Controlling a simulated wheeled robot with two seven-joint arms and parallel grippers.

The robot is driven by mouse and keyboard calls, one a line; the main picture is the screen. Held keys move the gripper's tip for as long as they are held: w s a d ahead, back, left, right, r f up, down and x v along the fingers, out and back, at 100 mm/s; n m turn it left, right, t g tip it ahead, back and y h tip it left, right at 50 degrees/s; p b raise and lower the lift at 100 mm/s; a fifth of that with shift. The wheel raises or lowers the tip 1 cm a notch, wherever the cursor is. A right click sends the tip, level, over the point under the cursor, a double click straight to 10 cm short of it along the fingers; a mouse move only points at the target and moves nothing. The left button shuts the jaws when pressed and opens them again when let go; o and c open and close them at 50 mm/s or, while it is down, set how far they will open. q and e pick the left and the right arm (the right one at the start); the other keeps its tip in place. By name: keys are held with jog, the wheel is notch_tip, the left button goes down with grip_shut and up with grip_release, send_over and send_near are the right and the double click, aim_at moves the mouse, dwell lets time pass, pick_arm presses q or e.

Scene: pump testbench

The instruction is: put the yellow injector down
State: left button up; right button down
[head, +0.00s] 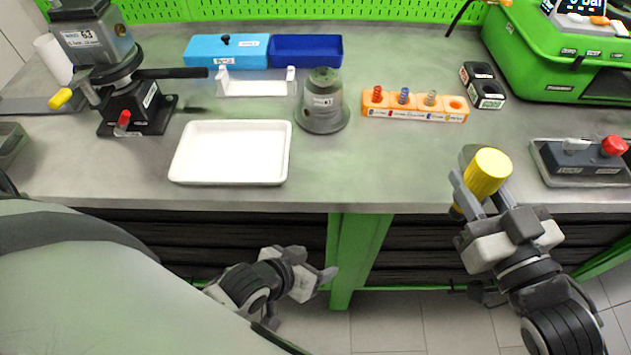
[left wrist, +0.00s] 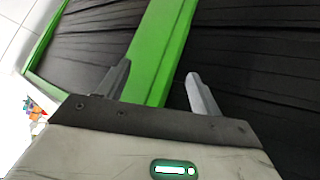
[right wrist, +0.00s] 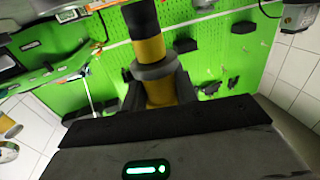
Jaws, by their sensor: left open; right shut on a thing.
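The yellow injector (head: 487,172) is in my right gripper (head: 482,198), which is shut on it near the table's front edge at the right. In the right wrist view the injector (right wrist: 153,48) shows yellow and dark bands and stands between the fingers. From the head view I cannot tell whether its lower end touches anything. My left gripper (head: 318,277) is open and empty, below and in front of the table edge. In the left wrist view its fingers (left wrist: 158,88) are apart, with only the bench front behind them.
A white tray (head: 231,181) lies on the bench (head: 395,181) at the left of centre. A grey cup-shaped part (head: 325,121), an orange spring holder (head: 382,111), a clamp device (head: 127,99) and a red-button box (head: 575,181) stand around. Bare bench lies between tray and box.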

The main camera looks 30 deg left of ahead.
pick_arm(q)
jog(key=shift+s+a+r+m+t, duration=0.1)
jog(key=shift+a+r+m+t, duration=0.25)
jog(key=shift+r+m, duration=0.15)
jog(key=shift+s+a+r+m+t, duration=0.1)
jog(key=shift+a+r+m+t, duration=0.1)
jog(key=shift+r+m+t, duration=0.3)
pick_arm(e)
jog(key=shift+r, duration=0.1)
